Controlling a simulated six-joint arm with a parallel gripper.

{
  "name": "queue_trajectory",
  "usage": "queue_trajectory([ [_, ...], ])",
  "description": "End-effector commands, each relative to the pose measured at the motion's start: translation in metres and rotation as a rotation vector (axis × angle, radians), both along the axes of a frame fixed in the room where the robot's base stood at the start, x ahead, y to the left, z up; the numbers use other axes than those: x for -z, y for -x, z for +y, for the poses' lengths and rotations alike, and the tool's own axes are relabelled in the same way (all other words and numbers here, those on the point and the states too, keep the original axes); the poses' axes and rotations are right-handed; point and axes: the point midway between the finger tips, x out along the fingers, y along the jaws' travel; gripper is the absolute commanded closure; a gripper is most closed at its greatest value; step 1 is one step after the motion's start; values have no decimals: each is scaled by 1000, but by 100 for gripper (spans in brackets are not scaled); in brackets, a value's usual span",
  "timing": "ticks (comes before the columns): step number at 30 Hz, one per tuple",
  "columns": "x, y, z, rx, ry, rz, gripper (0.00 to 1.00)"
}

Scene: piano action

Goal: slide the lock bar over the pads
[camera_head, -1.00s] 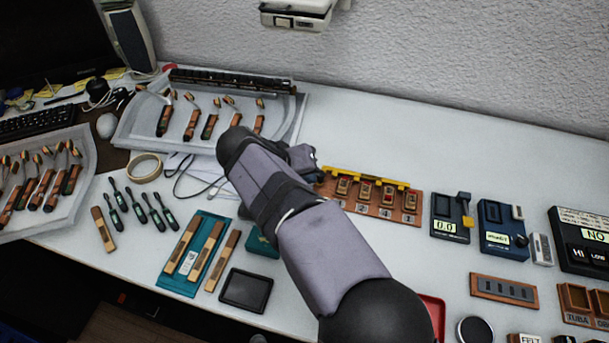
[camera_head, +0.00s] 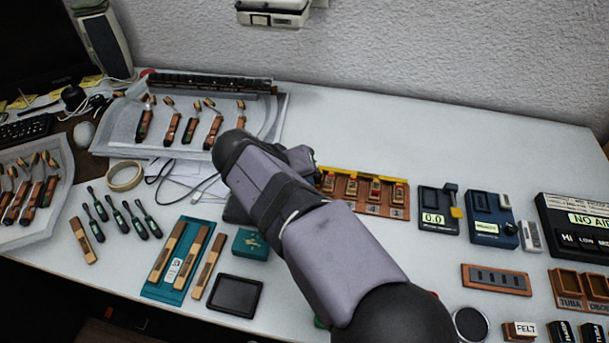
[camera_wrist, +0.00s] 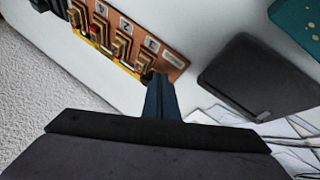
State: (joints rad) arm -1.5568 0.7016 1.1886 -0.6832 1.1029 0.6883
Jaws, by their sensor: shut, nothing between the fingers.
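The wooden board (camera_head: 345,199) with numbered slots and several pads lies right of my forearm in the head view. The board (camera_wrist: 174,58) also runs up from the fingertips in the wrist view. A yellow lock bar (camera_head: 370,174) lies along the board's back edge; I cannot tell whether it covers the pads. Its left end is hidden by my arm in the head view. My gripper (camera_wrist: 158,80) is shut and empty, its fingertips close to the end of the board by slot 1. I cannot tell whether they touch the bar.
A dark flat box (camera_wrist: 260,77) lies beside the board in the wrist view. Grey and blue devices (camera_head: 438,209) (camera_head: 492,220) stand right of the board. A tray with several hammers (camera_head: 190,128) stands behind left. The table behind the board is clear.

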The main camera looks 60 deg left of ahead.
Motion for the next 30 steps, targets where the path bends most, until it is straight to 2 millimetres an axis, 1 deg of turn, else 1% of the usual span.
queue_trajectory([
  [7,-5,39,15,-13,-8,1,100],
  [15,-48,67,3,-12,-14,3,100],
  [21,-71,83,-3,-12,-13,3,100],
  [25,-78,88,-5,-11,-13,3,100],
  [30,-82,91,-7,-11,-11,3,100],
])
